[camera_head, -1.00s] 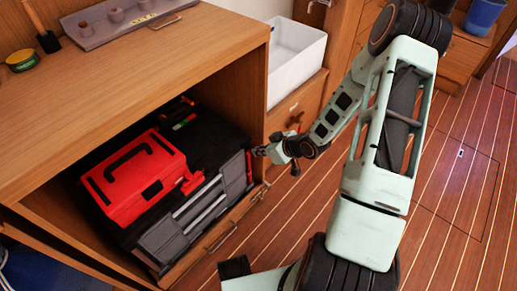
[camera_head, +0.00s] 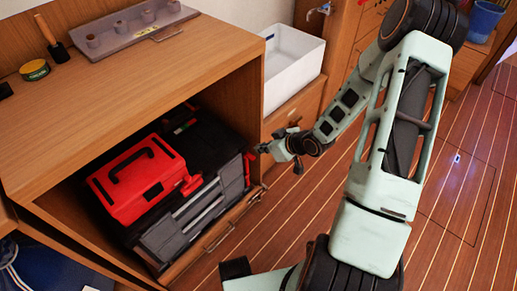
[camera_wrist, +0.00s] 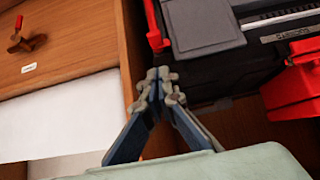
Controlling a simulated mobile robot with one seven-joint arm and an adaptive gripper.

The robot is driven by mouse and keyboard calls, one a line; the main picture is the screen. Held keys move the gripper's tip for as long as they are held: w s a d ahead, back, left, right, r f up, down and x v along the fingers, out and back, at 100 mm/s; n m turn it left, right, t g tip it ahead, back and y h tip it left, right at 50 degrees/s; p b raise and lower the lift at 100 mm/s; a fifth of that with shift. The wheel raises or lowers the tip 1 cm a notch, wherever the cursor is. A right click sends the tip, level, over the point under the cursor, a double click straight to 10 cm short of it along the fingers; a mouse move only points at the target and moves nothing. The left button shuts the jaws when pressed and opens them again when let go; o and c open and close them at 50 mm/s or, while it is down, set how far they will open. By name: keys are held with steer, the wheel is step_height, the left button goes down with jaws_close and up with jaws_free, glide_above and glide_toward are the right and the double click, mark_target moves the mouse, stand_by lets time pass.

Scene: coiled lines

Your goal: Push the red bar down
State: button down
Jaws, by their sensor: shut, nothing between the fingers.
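A narrow red bar (camera_head: 248,168) stands at the right front corner of a black and grey toolbox (camera_head: 205,215) on the cabinet shelf. It also shows in the wrist view (camera_wrist: 155,38), upright against the dark toolbox. My gripper (camera_head: 261,148) is at the right edge of the cabinet opening, close to the bar. In the wrist view my fingers (camera_wrist: 158,82) are shut and empty, just below the bar's lower end in the picture. I cannot tell whether they touch it. Another red part (camera_head: 192,184) is at the toolbox front.
A red case (camera_head: 138,182) sits on top of the toolbox. The wooden cabinet (camera_head: 150,85) surrounds them, and its right side wall is close beside my gripper. A white bin (camera_head: 290,75) stands right of the cabinet. The floor at right is clear.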

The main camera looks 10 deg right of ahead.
steer(key=p+v, duration=0.2)
steer(key=v, duration=0.4)
steer(key=shift+r, duration=0.2)
steer(key=shift+s, duration=0.1)
